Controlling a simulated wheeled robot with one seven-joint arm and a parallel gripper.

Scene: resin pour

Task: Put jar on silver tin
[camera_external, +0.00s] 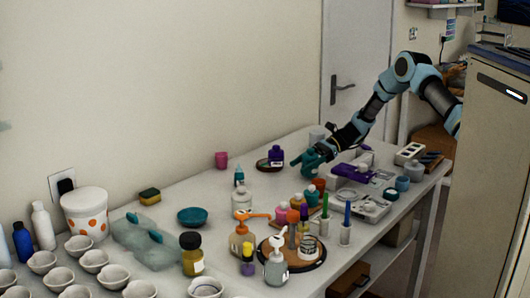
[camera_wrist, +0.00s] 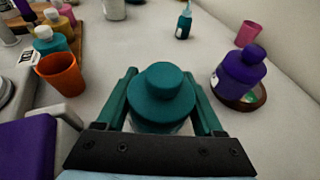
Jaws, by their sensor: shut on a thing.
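My gripper (camera_wrist: 165,92) is shut on a jar with a teal stepped lid (camera_wrist: 163,88), one finger on each side of it. The jar's lower body is mostly hidden by the lid and gripper. In the external view my gripper (camera_external: 312,160) is over the far middle of the table, where jar and teal fingers blend together. I cannot tell for sure which thing is the silver tin. A pale grey cylinder (camera_external: 317,133) stands at the back, partly behind my arm.
A purple bottle (camera_wrist: 238,78) on a round wooden dish (camera_wrist: 243,101) stands close on the right in the wrist view. An orange cup (camera_wrist: 60,73) and several small bottles are on the left. A pink cup (camera_wrist: 248,33) is farther off. Bare table lies ahead.

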